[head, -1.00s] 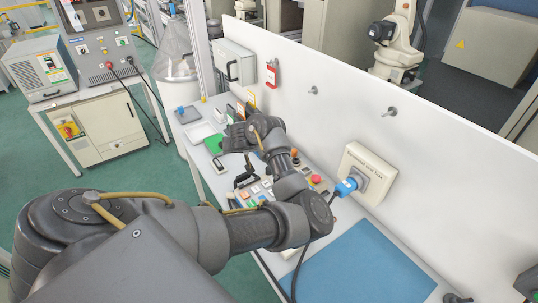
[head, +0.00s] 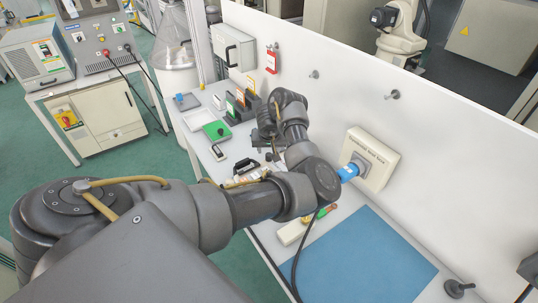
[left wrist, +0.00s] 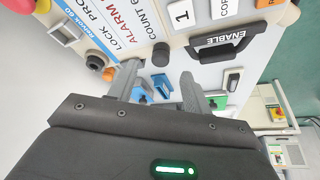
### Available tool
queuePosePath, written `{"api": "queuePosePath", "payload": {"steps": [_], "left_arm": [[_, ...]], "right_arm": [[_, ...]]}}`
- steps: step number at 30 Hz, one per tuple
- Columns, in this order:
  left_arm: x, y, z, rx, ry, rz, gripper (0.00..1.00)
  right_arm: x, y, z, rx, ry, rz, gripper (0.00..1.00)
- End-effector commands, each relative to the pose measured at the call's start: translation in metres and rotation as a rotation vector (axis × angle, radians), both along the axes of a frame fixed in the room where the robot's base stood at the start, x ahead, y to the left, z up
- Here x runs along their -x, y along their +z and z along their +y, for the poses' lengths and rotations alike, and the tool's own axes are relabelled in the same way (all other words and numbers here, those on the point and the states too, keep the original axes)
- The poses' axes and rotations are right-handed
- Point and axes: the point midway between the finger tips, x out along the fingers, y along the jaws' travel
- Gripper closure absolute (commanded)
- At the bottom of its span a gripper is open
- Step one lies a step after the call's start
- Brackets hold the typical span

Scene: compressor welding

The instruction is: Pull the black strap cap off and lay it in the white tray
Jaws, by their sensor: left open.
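A black strap-shaped piece marked ENABLE (left wrist: 226,44), which looks like the strap cap, sits on the light control panel at the upper right of the left wrist view. In the head view a black loop (head: 245,168) shows on the panel left of my forearm. My left gripper (left wrist: 160,76) is open; its fingertips are left of and below the strap in the wrist picture, apart from it, with nothing clearly held. In the head view the left gripper (head: 265,146) hangs over the panel, partly hidden by its arm. The white tray (head: 199,117) lies farther back on the bench.
A green board (head: 217,131) lies beside the tray, and a blue block (head: 187,101) behind it. A white wall panel with a socket box (head: 370,160) and blue plug (head: 349,172) borders the bench. A blue mat (head: 365,265) in front is clear.

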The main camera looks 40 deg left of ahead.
Motion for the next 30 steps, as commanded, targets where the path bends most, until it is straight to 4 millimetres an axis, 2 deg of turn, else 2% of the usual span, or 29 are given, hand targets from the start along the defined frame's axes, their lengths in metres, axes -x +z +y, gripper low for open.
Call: {"api": "queuePosePath", "payload": {"steps": [1,7,20,30], "left_arm": [[-0.001,-0.014,0.003,-0.003,-0.002,0.005,0.51],[-0.009,-0.032,0.008,-0.001,-0.001,0.002,0.51],[-0.012,-0.039,0.010,0.000,0.001,0.000,0.51],[-0.012,-0.039,0.010,0.000,0.001,0.000,0.94]], "right_arm": [[0.000,-0.009,0.000,0.000,0.000,0.000,0.61],[0.000,-0.014,0.000,0.000,0.000,0.000,0.61],[0.000,-0.015,-0.001,0.001,0.001,0.001,0.61],[0.000,-0.015,-0.001,0.001,0.001,0.001,0.61]]}}
